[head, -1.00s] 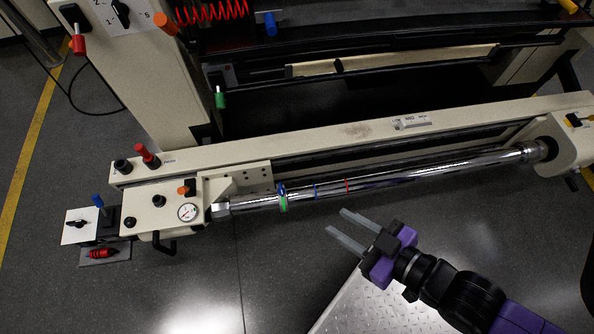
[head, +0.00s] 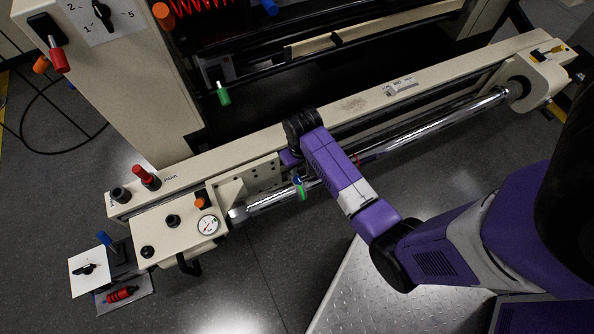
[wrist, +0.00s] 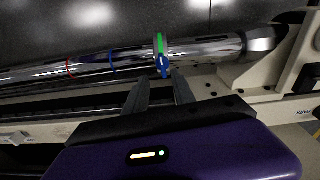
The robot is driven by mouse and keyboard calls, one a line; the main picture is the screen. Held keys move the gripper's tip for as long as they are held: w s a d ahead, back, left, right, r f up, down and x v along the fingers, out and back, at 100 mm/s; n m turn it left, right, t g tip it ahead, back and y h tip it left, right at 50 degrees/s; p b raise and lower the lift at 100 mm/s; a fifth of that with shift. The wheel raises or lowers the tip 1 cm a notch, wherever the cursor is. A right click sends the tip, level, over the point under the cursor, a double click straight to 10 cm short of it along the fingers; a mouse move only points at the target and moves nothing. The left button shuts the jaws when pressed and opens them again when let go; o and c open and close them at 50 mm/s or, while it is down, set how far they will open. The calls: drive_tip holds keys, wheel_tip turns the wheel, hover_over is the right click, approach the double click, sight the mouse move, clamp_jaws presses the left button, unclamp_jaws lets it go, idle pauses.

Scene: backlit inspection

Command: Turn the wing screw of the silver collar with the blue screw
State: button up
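The silver collar (wrist: 156,46) sits around the polished bar (wrist: 210,48) in the wrist view. Its blue wing screw (wrist: 164,66) points toward my gripper, with a green part on the collar's other side. In the head view the blue screw (head: 297,181) and the green part (head: 301,193) show just left of my arm. My gripper (wrist: 160,78) is open and empty. Its two fingers point at the bar, and the blue screw lies just ahead of the gap between the tips, with no clear contact. In the head view my arm hides the fingers.
A blue ring mark (wrist: 112,61) and a red ring mark (wrist: 70,68) are on the bar to one side. A cream end block (head: 180,228) with a gauge (head: 208,224) and knobs holds one bar end. A cream beam (head: 395,90) runs behind the bar.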

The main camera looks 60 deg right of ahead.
sight(297, 177)
drive_tip(key=shift+w+r+g+y, duration=0.25)
drive_tip(key=shift+w+g+y, duration=0.05)
drive_tip(key=shift+w, duration=0.2)
wheel_tip(297, 177, down, 8)
drive_tip(key=shift+r+b, duration=0.2)
drive_tip(key=shift+b, duration=0.85)
clamp_jaws()
